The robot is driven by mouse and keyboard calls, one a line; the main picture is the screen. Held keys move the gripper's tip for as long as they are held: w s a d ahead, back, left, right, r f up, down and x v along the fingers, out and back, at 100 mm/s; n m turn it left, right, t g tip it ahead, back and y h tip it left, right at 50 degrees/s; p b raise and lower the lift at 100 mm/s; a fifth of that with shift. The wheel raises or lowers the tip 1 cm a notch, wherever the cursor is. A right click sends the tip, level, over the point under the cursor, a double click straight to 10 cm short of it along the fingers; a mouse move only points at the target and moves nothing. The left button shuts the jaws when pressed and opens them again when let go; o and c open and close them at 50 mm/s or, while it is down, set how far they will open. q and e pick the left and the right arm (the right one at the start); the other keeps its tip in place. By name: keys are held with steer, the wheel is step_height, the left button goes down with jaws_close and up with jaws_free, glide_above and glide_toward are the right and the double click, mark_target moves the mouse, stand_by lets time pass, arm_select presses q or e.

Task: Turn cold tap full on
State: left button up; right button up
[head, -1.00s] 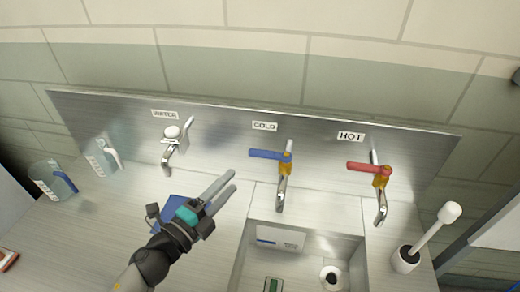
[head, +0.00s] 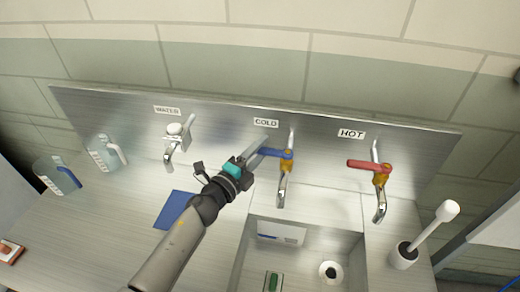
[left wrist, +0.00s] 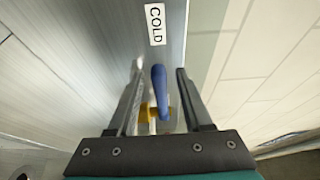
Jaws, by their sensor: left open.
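The cold tap (head: 284,178) is in the middle of the steel splashback in the head view, under a COLD label (head: 266,122). Its blue lever (head: 276,153) points left, along the wall. My left gripper (head: 258,148) is at the lever's left end, its fingers reaching toward the splashback. In the left wrist view the blue lever (left wrist: 159,82) stands between the two open fingers (left wrist: 158,100), with the yellow valve body (left wrist: 146,112) behind it. I cannot tell whether a finger touches the lever. My right gripper is not in view.
The hot tap (head: 380,190) with a red lever is to the right, and the water tap (head: 173,140) to the left. A sink (head: 250,262) is below. A brush in a holder (head: 403,257) stands at right. A blue cloth-like sheet (head: 176,210) and clear jugs (head: 55,176) are left.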

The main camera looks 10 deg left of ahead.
arm_select(q)
jaws_close()
stand_by(0.4)
stand_by(1.1)
